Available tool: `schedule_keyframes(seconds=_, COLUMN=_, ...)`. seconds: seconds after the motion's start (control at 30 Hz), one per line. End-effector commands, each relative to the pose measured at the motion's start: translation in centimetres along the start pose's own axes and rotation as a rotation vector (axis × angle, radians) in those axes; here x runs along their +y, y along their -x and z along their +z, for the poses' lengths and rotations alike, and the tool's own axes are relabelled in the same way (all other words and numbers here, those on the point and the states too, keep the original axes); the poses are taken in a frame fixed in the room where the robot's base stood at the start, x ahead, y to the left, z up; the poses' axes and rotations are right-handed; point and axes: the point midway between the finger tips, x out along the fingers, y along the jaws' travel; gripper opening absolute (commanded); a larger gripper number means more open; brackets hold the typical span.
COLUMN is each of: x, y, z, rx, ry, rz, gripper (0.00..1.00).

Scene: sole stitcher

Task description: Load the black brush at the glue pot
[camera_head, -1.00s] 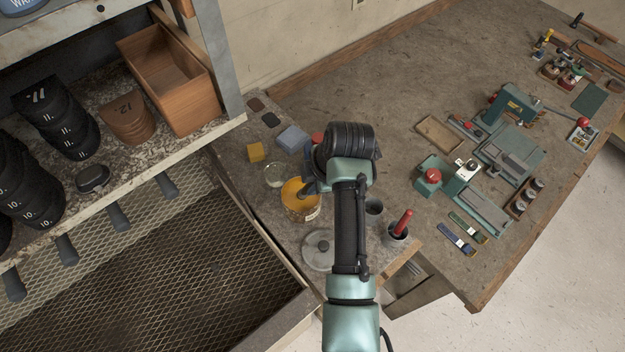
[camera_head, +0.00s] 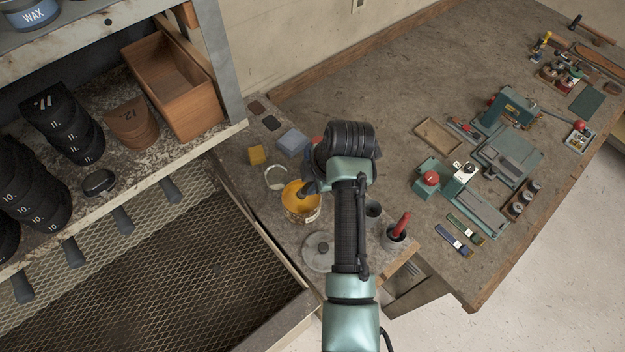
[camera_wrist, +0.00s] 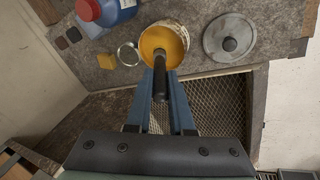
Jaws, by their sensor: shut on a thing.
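The glue pot (camera_head: 312,217) stands on the bench left of my arm in the head view, open, with yellow-orange glue inside. It also shows at the top of the wrist view (camera_wrist: 184,28). My gripper (camera_wrist: 160,82) is shut on the black brush (camera_wrist: 160,90), whose dark handle runs between the two blue fingers. The brush's far end reaches over the pot's mouth, against the yellow glue in the wrist view. Whether the bristles touch the glue, and how deep, I cannot tell. In the head view my arm and wrist hide most of the gripper.
A round grey lid (camera_wrist: 232,38) lies beside the pot. A pale ring-shaped item (camera_head: 275,177), a yellow block (camera_head: 256,155) and a grey-blue block (camera_head: 292,142) are close by. A cup with a red-handled tool (camera_head: 397,235) stands right of my arm. A blue container (camera_wrist: 112,10) is near the pot.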

Motion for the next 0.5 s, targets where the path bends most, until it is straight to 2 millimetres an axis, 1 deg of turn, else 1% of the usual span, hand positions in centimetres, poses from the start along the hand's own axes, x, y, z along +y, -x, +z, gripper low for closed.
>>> schedule_keyframes(seconds=0.03, x=0.3, y=0.8, z=-0.1, rx=0.000, ry=0.000, rz=0.001, gripper=0.00)
schedule_keyframes(seconds=0.5, x=1.4, y=4.4, z=-0.7, rx=0.000, ry=0.000, rz=0.002, gripper=0.00)
